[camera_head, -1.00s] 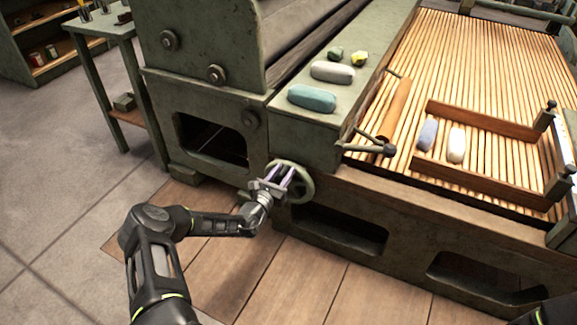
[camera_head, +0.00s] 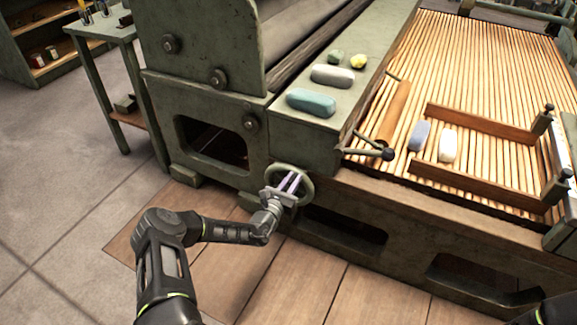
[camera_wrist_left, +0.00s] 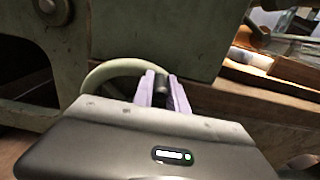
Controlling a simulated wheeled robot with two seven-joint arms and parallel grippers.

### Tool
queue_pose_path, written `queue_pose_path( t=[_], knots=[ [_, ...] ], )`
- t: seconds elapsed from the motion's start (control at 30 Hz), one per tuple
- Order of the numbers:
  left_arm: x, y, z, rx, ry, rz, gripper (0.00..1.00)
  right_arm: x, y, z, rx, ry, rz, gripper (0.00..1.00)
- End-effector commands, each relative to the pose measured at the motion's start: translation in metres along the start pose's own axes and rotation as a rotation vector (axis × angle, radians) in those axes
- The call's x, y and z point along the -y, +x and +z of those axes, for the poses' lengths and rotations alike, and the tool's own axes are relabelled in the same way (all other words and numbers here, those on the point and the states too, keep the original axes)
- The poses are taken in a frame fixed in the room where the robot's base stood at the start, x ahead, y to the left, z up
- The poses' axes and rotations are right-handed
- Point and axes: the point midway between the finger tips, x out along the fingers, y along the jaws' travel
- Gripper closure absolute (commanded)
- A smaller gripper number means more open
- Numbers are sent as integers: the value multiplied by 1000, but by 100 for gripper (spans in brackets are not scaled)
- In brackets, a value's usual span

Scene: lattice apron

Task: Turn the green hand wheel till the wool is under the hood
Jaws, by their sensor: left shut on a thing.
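The green hand wheel (camera_head: 306,190) is on the near side of the green machine. My left gripper (camera_head: 290,181) is shut on its dark handle, which shows between the purple fingers in the left wrist view (camera_wrist_left: 163,90). The wheel rim (camera_wrist_left: 112,70) curves to the left of the fingers there. I cannot tell for sure which part is the hood. My right gripper is out of frame.
A teal block (camera_head: 311,102), a pale grey block (camera_head: 333,75) and small green and yellow lumps lie on the machine's flat top. A lever with a black ball (camera_head: 388,154) sticks out beside the lattice. A small side table (camera_head: 100,27) stands at the left. The floor ahead is clear.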

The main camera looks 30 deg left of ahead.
Motion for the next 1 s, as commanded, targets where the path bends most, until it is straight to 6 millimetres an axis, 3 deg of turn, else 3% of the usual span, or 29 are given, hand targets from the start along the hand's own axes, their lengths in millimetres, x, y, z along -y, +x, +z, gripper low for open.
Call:
queue_pose_path(
  t=[0.37,0.7,1.0],
  knots=[
    [5,0,-3,-1,0,-3,100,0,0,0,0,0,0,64],
    [32,0,-23,-2,-1,-2,100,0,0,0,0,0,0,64],
    [33,0,-24,0,0,-2,100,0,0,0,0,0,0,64]
  ],
)
